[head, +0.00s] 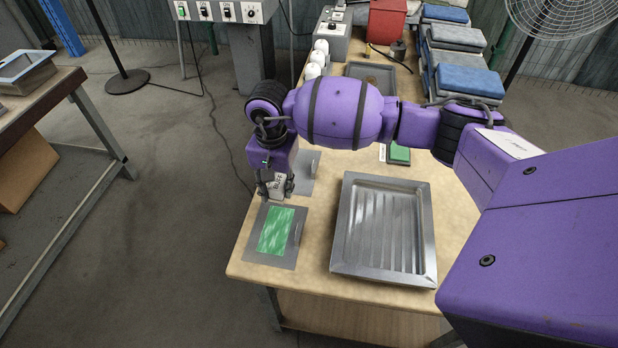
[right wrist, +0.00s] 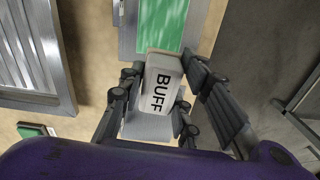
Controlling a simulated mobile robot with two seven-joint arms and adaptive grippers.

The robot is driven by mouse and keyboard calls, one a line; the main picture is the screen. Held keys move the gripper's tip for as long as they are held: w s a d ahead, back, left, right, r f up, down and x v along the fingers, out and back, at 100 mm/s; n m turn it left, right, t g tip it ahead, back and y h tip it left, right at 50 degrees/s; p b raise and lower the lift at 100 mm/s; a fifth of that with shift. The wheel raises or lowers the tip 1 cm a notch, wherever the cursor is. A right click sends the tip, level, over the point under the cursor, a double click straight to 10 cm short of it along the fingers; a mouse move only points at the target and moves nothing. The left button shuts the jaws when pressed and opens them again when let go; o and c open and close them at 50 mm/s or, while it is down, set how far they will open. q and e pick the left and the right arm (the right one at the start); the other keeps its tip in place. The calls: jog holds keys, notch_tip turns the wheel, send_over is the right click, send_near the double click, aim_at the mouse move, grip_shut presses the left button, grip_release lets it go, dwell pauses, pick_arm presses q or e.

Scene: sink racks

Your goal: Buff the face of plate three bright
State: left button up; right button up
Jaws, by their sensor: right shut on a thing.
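My right gripper (head: 276,187) is shut on a pale block (right wrist: 161,84) marked BUFF. The block is at the far edge of a grey plate (head: 259,250) with a streaked green face (head: 277,231), lying at the table's front left corner. In the right wrist view the block's top end is at the near edge of that green face (right wrist: 163,25); I cannot tell whether it touches. A second grey plate (head: 309,168) lies behind, partly hidden by my right arm. I can read no plate number. My left gripper is not in view.
A ribbed metal tray (head: 384,229) is right of the green-faced plate, with bare table (head: 318,225) between. A small green pad (head: 399,154) lies behind the tray. White round objects, a red container (head: 387,20) and stacked blue and grey cloths (head: 464,78) stand farther back.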

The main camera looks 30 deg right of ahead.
jog(key=shift+r+p, duration=0.45)
jog(key=shift+r, duration=1)
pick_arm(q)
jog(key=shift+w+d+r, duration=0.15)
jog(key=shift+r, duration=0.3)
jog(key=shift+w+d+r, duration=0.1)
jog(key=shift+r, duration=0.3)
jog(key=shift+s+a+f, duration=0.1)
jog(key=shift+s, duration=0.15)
